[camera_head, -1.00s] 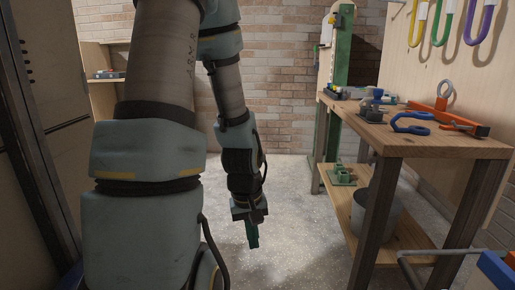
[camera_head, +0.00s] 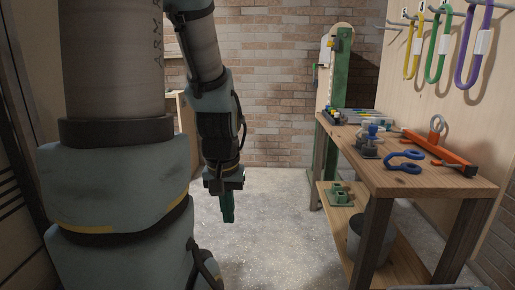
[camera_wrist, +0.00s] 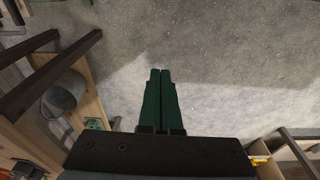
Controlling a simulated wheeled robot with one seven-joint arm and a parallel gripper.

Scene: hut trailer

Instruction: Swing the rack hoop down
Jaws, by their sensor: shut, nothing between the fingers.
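My gripper (camera_head: 228,218) hangs downward over the bare floor, left of the workbench; it is shut and empty. In the wrist view its two green fingers (camera_wrist: 160,75) lie together over grey floor. I cannot tell for sure which thing is the rack hoop. Yellow (camera_head: 414,52), green (camera_head: 437,47) and purple (camera_head: 473,48) hoops with white labels hang from pegs on the wooden panel at upper right. A grey ring (camera_head: 437,127) stands upright by an orange bar on the workbench. My gripper is well apart from all of these.
The workbench (camera_head: 440,184) at right holds blue rings (camera_head: 404,162), an orange bar (camera_head: 440,150) and small tools. A grey bucket (camera_head: 377,242) and green block (camera_head: 341,193) stand on its lower shelf. A green post (camera_head: 340,75) is behind. The middle floor is clear.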

